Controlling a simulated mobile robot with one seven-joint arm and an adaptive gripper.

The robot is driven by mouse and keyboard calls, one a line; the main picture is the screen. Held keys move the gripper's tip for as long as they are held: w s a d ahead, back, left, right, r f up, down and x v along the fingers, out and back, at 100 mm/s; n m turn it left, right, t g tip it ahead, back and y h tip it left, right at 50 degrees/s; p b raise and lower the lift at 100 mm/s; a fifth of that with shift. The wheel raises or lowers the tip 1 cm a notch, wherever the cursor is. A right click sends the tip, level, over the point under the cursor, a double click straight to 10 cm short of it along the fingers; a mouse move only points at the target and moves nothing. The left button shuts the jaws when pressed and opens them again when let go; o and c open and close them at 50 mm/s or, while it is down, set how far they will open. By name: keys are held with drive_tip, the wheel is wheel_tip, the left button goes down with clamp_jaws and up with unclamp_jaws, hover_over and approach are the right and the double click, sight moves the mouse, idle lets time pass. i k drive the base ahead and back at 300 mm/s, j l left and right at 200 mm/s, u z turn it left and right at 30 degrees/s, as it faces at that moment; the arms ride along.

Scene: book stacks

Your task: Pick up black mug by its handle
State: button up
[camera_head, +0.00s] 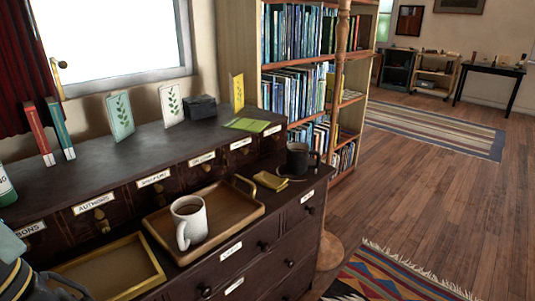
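The black mug (297,159) stands upright on the lower ledge of the dark wooden cabinet (240,262), near its far right end. Its handle appears to be on the right side, but it is dark and small. The mug's near base meets a thin pale-edged item that I cannot make out clearly. My gripper's fingers do not show; only a dark grey, yellow-edged part, seemingly of my arm, shows at the lower left corner. Nothing is seen touching the mug.
A speckled white mug (190,222) with dark liquid stands in a brown tray (236,202). A yellow item (270,181) lies between tray and black mug. An empty gold-edged tray (112,268) is nearer. A bookshelf (350,110) rises behind. Wooden floor (400,195) is open at right.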

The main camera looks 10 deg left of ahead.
sight(298, 154)
drive_tip(key=i+l, duration=0.15)
drive_tip(key=l, duration=0.15)
drive_tip(key=i+l+u, duration=0.1)
drive_tip(key=l, duration=0.25)
drive_tip(key=i+l+u, duration=0.1)
drive_tip(key=i+l, duration=0.3)
drive_tip(key=l, duration=0.25)
drive_tip(key=i+l+u, duration=0.1)
drive_tip(key=l, duration=0.25)
drive_tip(key=i+l, duration=0.2)
drive_tip(key=l, duration=0.15)
drive_tip(key=i+l+u, duration=0.1)
drive_tip(key=l, duration=0.2)
drive_tip(key=i+l, duration=0.2)
drive_tip(key=i+l+u, duration=0.15)
drive_tip(key=l, duration=0.25)
drive_tip(key=i+j, duration=0.15)
drive_tip(key=j+u, duration=0.05)
drive_tip(key=j, duration=0.05)
